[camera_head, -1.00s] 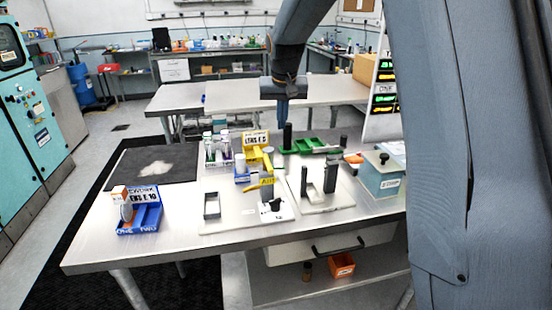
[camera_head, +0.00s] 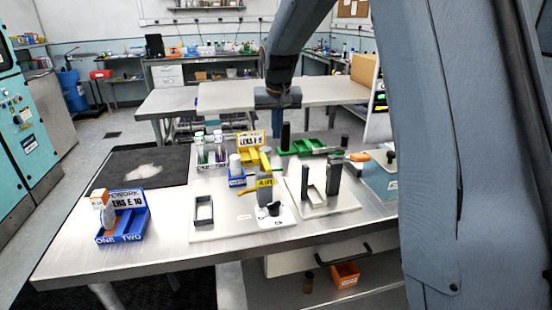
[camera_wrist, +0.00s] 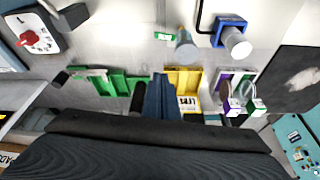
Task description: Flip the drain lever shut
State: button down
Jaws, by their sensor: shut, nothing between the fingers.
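No label reading "drain" is legible, so I cannot tell for sure which part is the drain lever. A grey upright block marked AIR (camera_head: 264,189) stands on a pale plate (camera_head: 225,226), with yellow lever-like parts beside it. A small black knob (camera_head: 273,209) sits in front of it on a white base. My gripper (camera_head: 277,125) points down above the back of the bench, apart from these parts. Its blue fingers (camera_wrist: 158,97) are closed together and empty in the wrist view, above the gap between a green tray (camera_wrist: 115,82) and a yellow holder (camera_wrist: 181,85).
A blue bin (camera_head: 122,228) stands at the bench's left front, near a black mat (camera_head: 115,170). A plate with dark uprights (camera_head: 333,180) is right of the AIR block.

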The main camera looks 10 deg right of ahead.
jog(key=p+x, duration=0.3)
jog(key=x, duration=0.7)
jog(key=shift+s+a+f+p, duration=0.15)
jog(key=shift+s+p, duration=0.45)
jog(key=shift+s, duration=0.6)
jog(key=shift+s+a+f+p, duration=0.15)
jog(key=shift+s+f+p, duration=0.15)
jog(key=shift+s, duration=0.4)
